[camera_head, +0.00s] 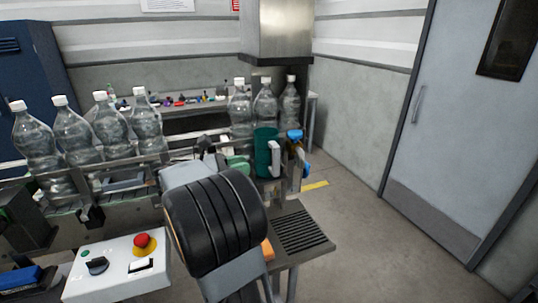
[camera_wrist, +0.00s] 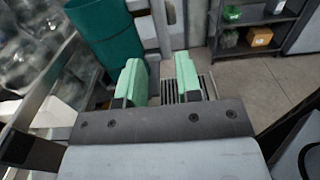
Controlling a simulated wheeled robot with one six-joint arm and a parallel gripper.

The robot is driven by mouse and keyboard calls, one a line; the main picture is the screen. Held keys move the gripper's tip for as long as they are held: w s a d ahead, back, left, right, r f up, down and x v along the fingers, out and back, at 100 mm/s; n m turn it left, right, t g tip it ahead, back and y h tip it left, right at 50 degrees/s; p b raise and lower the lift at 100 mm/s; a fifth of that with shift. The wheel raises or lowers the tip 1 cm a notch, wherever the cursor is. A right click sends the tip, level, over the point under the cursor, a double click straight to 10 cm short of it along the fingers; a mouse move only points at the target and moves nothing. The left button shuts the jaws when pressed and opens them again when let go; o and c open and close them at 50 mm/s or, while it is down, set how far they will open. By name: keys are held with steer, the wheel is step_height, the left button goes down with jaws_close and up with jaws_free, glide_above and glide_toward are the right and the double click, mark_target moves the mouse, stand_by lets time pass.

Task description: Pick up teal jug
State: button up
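The teal jug (camera_head: 265,150) stands upright at the right end of the bottle line in the head view. In the wrist view the teal jug (camera_wrist: 112,35) is at the top left, cut by the frame edge and ahead of the left finger. My gripper (camera_wrist: 161,72) has pale green finger pads that stand apart, with only a grating and floor showing between them. In the head view my gripper (camera_head: 237,163) is just left of the jug, partly hidden by my arm. Whether a finger touches the jug I cannot tell.
Several clear bottles (camera_head: 72,130) stand along the conveyor, some close behind the jug. A blue-capped item (camera_head: 294,137) and metal posts are right of it. A control box (camera_head: 115,268) with a red button is at front left. Open floor (camera_head: 345,230) lies right.

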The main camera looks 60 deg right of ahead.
mark_target(273, 159)
steer(key=p+x, duration=0.2)
steer(key=x, duration=0.8)
steer(key=shift+s+d, duration=0.2)
steer(key=shift+s, duration=0.05)
steer(key=shift+c, duration=0.4)
jaws_close()
